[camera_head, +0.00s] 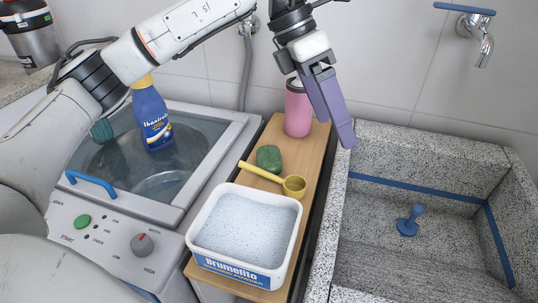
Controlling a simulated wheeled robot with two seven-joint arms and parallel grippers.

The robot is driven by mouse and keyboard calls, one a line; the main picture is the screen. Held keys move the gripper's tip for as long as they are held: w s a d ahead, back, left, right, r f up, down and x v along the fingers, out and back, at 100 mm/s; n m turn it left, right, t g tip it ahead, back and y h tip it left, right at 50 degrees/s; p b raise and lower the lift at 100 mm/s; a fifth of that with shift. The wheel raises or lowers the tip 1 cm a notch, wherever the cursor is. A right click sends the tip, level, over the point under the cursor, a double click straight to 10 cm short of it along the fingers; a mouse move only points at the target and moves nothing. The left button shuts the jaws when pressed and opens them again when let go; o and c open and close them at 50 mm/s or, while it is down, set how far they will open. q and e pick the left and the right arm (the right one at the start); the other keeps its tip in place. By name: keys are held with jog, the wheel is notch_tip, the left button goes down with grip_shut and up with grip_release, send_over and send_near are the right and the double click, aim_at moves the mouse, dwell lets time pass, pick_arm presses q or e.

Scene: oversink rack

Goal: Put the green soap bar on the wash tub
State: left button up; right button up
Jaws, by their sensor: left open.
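The green soap bar (269,158) lies on a wooden board (315,170), between a pink container and a yellow scoop. My left gripper (341,138) points down from the top, above and to the right of the soap bar, apart from it. It is open and holds nothing that I can see; its fingers overlap from this angle. The grey speckled stone basin (385,165) at the right looks like the wash tub. It has a blue stopper (408,222) inside and blue strips along its walls. My right gripper is out of view.
A white tub of washing powder (245,228) and a yellow scoop (293,186) are on the board. A pink container (298,108) stands at its back. A blue spray bottle (151,116) stands on the washing machine (175,216). A tap (478,35) hangs over the basin.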

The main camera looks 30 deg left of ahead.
pick_arm(q)
jog(key=a+f+n+y, duration=0.3)
jog(key=a+y, duration=0.2)
jog(key=a, duration=0.6)
jog(key=b, duration=0.1)
send_over(269, 155)
jog(key=shift+g+y, duration=0.3)
jog(key=shift+g, duration=0.1)
jog(key=f, duration=0.4)
jog(key=shift+s+d+f, duration=0.1)
jog(key=shift+d, duration=0.15)
jog(key=shift+a+f+b, duration=0.15)
jog(key=shift+f, duration=1.35)
jog(key=shift+a+f+b, duration=0.15)
jog(key=shift+f, duration=1.35)
jog(key=c, duration=1.3)
